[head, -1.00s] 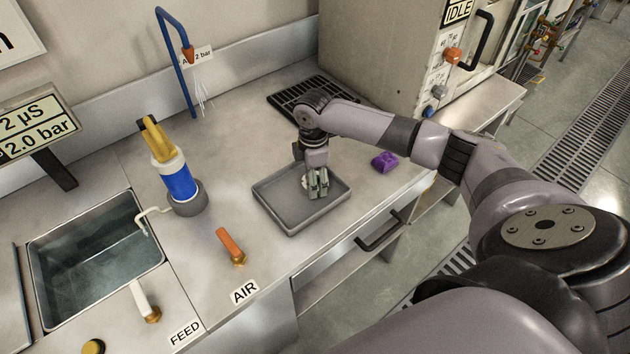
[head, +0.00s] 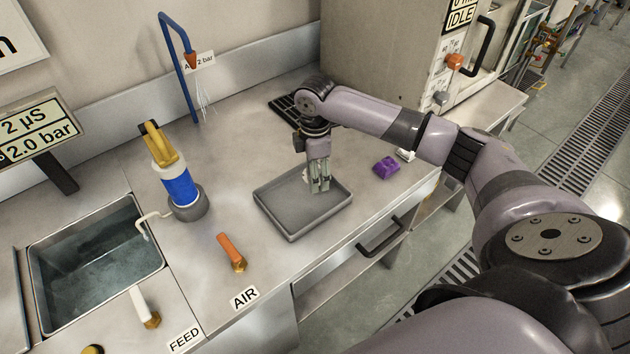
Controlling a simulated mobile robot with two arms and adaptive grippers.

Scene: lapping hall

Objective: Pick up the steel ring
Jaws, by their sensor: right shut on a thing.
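My right gripper (head: 320,186) points straight down over the grey tray (head: 292,233) on the steel bench. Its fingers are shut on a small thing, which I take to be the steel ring. The ring itself is hidden by the fingers or too small to make out. A small pale thing (head: 306,175) shows just behind the fingers, at the tray's back part. The rest of the tray floor looks bare. My left gripper is not in view.
A purple block (head: 386,167) lies right of the tray, with a small white thing (head: 406,155) behind it. A blue-and-white bottle (head: 180,187), an orange-handled valve (head: 232,253) and a sink (head: 97,250) are to the left. A large cabinet (head: 385,50) stands behind.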

